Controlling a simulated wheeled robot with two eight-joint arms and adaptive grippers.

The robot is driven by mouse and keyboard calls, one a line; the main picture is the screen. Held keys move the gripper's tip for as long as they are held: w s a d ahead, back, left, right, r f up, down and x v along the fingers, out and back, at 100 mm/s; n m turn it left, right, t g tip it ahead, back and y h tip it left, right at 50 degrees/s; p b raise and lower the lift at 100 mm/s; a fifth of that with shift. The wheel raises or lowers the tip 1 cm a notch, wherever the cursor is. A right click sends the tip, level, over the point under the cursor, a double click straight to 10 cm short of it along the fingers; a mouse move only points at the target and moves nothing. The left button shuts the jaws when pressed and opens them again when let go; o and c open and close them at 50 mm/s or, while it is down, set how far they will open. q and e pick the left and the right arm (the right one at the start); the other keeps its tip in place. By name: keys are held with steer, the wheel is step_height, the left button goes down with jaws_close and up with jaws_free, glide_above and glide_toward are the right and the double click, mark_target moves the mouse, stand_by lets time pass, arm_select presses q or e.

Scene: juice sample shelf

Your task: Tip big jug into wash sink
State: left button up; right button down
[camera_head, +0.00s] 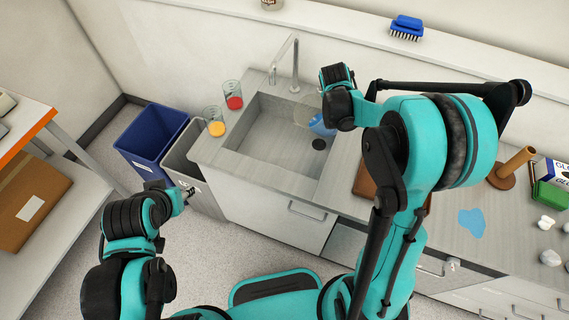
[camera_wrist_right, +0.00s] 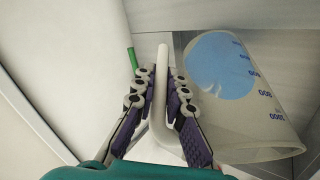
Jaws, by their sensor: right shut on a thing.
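The big jug (camera_head: 304,112) is clear and holds blue liquid. In the head view it is above the right part of the wash sink (camera_head: 262,146), partly hidden by my right wrist. It looks tilted, and I see no liquid pouring out. My right gripper (camera_wrist_right: 161,92) is shut on the jug's pale handle (camera_wrist_right: 161,75). The jug's graduated body (camera_wrist_right: 255,125) lies to the right in the right wrist view, with the blue liquid inside. My left gripper (camera_head: 188,192) is in front of the bins, away from the sink, and its jaws are too small to read.
A metal tap (camera_head: 295,70) stands behind the sink. Beakers with red (camera_head: 233,95) and orange (camera_head: 214,121) contents stand at its left. A blue bin (camera_head: 150,137) is beside the counter.

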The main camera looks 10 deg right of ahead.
mark_target(308, 114)
steer(key=shift+s+a+r+h, duration=0.1)
steer(key=shift+a+r+h, duration=0.05)
steer(key=shift+a+h, duration=0.35)
steer(key=shift+s+a+r+n+t+h+b, duration=0.2)
steer(key=shift+a+r+n+t+h+b, duration=0.15)
steer(key=shift+a+r+t+h, duration=0.35)
steer(key=shift+s+a+f+h, duration=0.1)
steer(key=shift+h, duration=0.3)
steer(key=shift+s+a+r+n+t+h+b, duration=0.15)
steer(key=shift+a+t+h+b, duration=0.05)
steer(key=shift+a+h+b, duration=0.35)
steer(key=shift+s+a+r+n+t+h+b, duration=0.1)
steer(key=shift+s+a+n+t+h+b, duration=0.1)
steer(key=shift+a+h+b, duration=0.35)
steer(key=shift+s+a+r+n+t+h+b, duration=0.1)
steer(key=shift+a+r+t+h+b, duration=0.15)
steer(key=shift+a+b, duration=0.35)
stand_by(1.2)
steer(key=shift+n+t+h, duration=0.3)
steer(key=shift+t+h, duration=0.15)
steer(key=shift+h, duration=0.5)
steer(key=shift+s+a+f+b, duration=0.25)
steer(key=shift+a+f+b, duration=0.65)
steer(key=shift+b, duration=0.7)
steer(key=shift+s+a+f+b, duration=0.25)
steer(key=shift+a+f+b, duration=0.6)
steer(key=shift+b, duration=0.7)
